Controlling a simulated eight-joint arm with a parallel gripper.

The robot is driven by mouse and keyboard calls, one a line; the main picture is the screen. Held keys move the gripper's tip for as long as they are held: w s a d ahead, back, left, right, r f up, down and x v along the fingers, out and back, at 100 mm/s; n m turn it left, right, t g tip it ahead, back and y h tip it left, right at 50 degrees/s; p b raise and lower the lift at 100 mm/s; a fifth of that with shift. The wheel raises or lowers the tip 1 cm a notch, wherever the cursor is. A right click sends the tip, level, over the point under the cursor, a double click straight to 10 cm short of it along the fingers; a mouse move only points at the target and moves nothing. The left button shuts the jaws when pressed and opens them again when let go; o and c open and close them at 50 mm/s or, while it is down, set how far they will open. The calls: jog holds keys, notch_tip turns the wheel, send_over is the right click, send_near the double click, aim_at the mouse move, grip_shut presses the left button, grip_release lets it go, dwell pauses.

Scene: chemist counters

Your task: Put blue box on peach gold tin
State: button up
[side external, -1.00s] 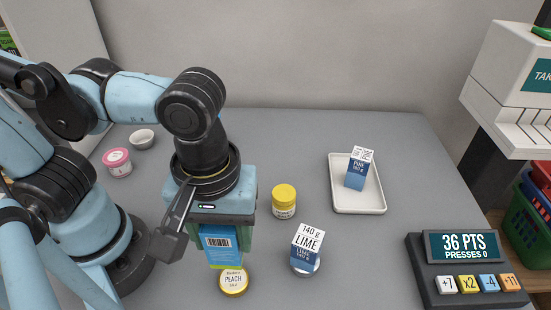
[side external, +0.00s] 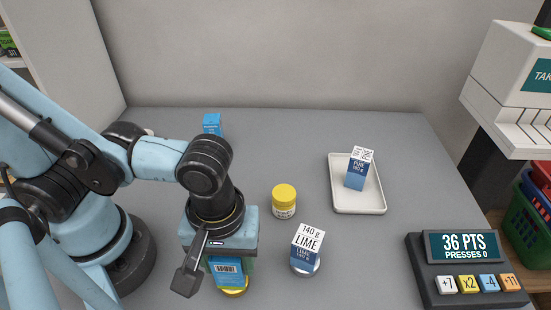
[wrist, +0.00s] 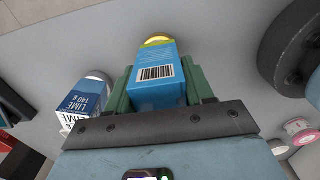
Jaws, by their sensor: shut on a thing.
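The blue box (side external: 227,267), with a barcode label, is held upright between the green fingers of my gripper (side external: 231,262). In the wrist view the box (wrist: 157,92) sits between both fingers of my gripper (wrist: 156,82). The peach gold tin (side external: 234,292) is directly below the box, and only its front edge shows. Its gold rim also shows past the box's far end in the wrist view (wrist: 157,41). The box covers the tin's lid, and I cannot tell whether they touch.
A yellow-lidded jar (side external: 284,201) is behind. A white tray (side external: 359,206) holds a pine box (side external: 358,169). Another blue box (side external: 212,124) stands at the back. A points console (side external: 467,270) is front right.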

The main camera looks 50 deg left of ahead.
jog(key=o, duration=1)
jog(key=shift+f, duration=0.15)
jog(key=shift+o, duration=0.2)
notch_tip(320, 180, up, 12)
jog(key=shift+r, duration=0.1)
jog(key=shift+w, duration=0.1)
jog(key=w+a+f+m+t, duration=0.3)
jog(key=w+a+m+t, duration=0.4)
jog(key=w+a, duration=0.7)
jog(key=a+m, duration=0.2)
jog(key=a, duration=0.2)
jog(key=shift+w+f, duration=0.15)
